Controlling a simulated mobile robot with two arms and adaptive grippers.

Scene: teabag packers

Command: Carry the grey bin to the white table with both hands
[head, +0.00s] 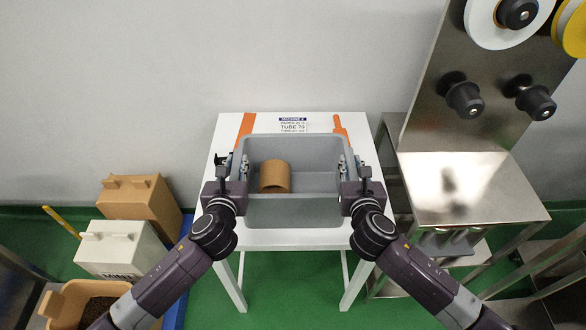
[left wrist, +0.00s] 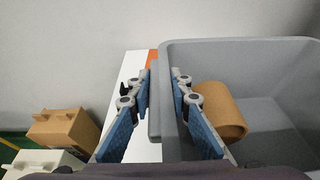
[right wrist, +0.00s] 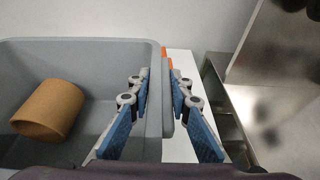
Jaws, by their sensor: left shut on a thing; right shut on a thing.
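The grey bin (head: 292,208) is over the white table (head: 228,132) in the head view, with a brown cardboard-like tube (head: 275,176) lying inside it at the left. My left gripper (head: 232,166) is shut on the bin's left wall; in the left wrist view its blue fingers (left wrist: 160,88) straddle the rim. My right gripper (head: 352,166) is shut on the right wall; its fingers (right wrist: 167,88) straddle the rim in the right wrist view. The bin looks level. I cannot tell whether its bottom touches the table; its underside is hidden.
A label card (head: 293,126) and orange strips (head: 246,125) lie at the table's back. A steel machine (head: 460,190) with reels stands close on the right. Brown and white bins (head: 122,248) stand low at the left. A wall is behind.

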